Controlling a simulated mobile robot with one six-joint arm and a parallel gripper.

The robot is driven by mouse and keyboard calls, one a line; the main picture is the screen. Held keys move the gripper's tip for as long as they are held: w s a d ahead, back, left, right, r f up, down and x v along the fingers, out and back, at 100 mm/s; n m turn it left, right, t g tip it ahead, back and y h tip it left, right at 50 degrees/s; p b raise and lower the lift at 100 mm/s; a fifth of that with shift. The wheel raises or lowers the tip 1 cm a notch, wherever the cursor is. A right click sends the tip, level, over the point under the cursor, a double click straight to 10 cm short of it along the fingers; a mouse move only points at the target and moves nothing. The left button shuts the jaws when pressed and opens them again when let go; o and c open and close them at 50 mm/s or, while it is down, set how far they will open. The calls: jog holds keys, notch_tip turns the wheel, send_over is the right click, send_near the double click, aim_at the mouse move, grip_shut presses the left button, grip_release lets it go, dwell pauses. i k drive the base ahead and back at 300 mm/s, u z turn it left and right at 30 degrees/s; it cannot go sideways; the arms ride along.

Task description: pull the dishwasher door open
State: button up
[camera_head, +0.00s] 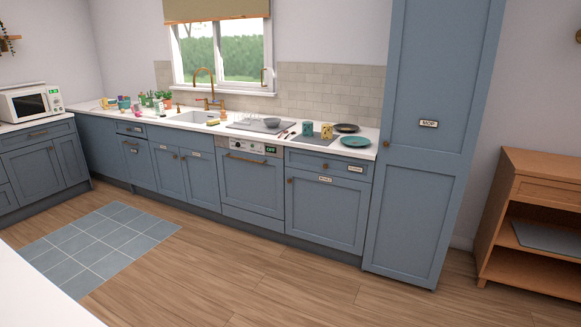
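The dishwasher door (250,187) is a blue panel in the run of base cabinets, right of the sink. It looks shut and flush with its neighbours. A brass bar handle (247,160) runs across its top. Above the handle is a silver control strip (248,146) with a dial and a small green display. My gripper and arm are not in view.
The wooden floor in front of the dishwasher is clear, with a blue tiled mat (98,245) at left. A white worktop edge (40,290) fills the lower left. A tall blue cupboard (425,150) and a wooden shelf unit (535,215) stand at right.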

aim_at(252, 182)
jog(key=u, duration=0.1)
jog(key=i, duration=1.7)
jog(key=u, duration=0.6)
jog(key=i, duration=0.85)
jog(key=u, duration=1.05)
jog(key=i, duration=1.1)
jog(key=u, duration=0.45)
